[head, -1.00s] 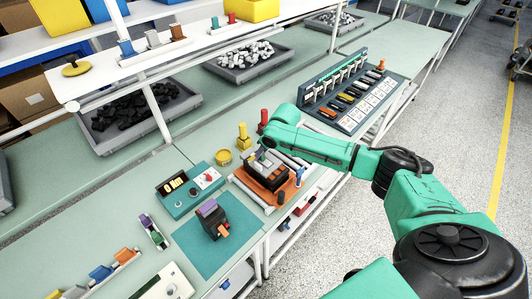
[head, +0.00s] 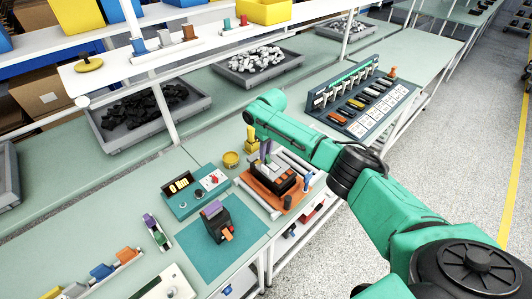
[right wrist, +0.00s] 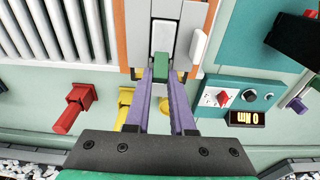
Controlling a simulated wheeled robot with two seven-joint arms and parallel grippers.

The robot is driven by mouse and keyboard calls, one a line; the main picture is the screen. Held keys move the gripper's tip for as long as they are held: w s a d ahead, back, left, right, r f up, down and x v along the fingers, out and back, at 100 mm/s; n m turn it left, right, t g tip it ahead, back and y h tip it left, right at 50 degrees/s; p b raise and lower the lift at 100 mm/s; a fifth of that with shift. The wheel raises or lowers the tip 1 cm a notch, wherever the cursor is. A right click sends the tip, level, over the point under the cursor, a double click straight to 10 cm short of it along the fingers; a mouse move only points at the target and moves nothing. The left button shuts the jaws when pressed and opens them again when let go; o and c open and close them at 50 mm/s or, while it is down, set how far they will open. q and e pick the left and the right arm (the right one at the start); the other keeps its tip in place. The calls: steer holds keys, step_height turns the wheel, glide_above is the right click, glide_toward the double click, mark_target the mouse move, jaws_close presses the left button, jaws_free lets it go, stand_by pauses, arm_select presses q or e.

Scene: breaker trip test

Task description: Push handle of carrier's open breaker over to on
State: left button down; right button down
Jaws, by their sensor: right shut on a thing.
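The orange carrier (head: 257,194) lies on the green bench with a dark breaker (head: 285,183) on it; the carrier's orange edge also shows in the right wrist view (right wrist: 122,38). My right gripper (head: 266,157) reaches down over the breaker from above. In the right wrist view its purple fingers (right wrist: 161,75) are closed around a small green piece, which looks like the breaker handle (right wrist: 161,64). The breaker's pale face (right wrist: 163,36) lies just beyond the fingertips. The handle is mostly hidden in the head view. My left gripper is not in view.
A teal meter box (head: 190,190) and a yellow round pot (head: 231,160) stand beside the carrier. A red block (right wrist: 75,107) stands close to the gripper.

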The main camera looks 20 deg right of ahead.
mark_target(269, 160)
steer(key=c, duration=1.1)
jaws_free()
steer(key=shift+o, duration=0.3)
steer(key=shift+w+f, duration=0.1)
step_height(269, 160, up, 14)
steer(key=s+b, duration=0.1)
steer(key=b, duration=0.2)
steer(key=shift+s+d+r+b, duration=0.2)
steer(key=shift+s+d+b, duration=0.1)
